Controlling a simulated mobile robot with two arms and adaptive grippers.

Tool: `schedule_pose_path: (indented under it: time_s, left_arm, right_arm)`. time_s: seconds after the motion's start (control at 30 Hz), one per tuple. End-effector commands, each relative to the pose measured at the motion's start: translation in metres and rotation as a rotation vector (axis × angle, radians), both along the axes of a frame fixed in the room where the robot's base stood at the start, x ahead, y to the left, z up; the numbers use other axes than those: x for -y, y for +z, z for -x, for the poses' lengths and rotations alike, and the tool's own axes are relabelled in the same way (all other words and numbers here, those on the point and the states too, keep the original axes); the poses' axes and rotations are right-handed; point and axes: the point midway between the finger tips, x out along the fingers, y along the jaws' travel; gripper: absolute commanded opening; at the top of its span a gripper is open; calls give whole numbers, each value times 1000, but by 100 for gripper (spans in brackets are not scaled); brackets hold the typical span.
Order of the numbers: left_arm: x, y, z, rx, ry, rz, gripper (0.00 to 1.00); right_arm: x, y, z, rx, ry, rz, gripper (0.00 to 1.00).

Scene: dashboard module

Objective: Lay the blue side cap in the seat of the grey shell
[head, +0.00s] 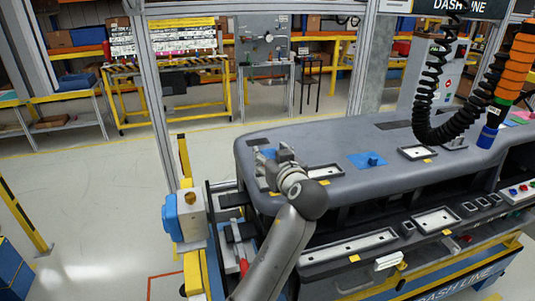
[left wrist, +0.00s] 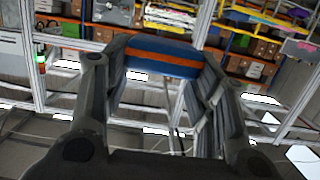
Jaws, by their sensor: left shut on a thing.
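The grey shell (head: 300,140) is a long dashboard body lying across the bench, with several recesses in its top and front. My left gripper (head: 272,164) is above its left end, reaching in from the bottom of the head view. The left gripper is shut on the blue side cap (head: 266,154), which is mostly hidden by the fingers in the head view. In the left wrist view the cap (left wrist: 163,56) shows as a blue piece with an orange stripe, between the fingertips. I cannot tell whether it touches the shell. My right gripper is in neither view.
A blue piece with a knob (head: 368,160) lies on the shell's top. A black coiled hose (head: 422,90) and an orange tool (head: 510,65) hang at the right. A blue and white box (head: 185,217) stands left of the shell. Open floor lies further left.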

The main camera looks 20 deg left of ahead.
Motion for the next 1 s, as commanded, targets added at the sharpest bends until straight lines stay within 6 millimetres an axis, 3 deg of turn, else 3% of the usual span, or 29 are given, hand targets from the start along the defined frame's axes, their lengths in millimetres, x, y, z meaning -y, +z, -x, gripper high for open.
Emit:
schedule_pose_path:
  time_s: [0.27, 0.67, 1.0]
  left_arm:
    - [0, -2, 0, 0, -1, 0, 29]
    - [0, -26, 0, 0, -1, -1, 29]
    - [0, -54, 0, 0, -1, 0, 29]
  right_arm:
    - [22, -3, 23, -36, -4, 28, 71]
    - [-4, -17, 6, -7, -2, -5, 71]
    - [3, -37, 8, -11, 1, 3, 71]
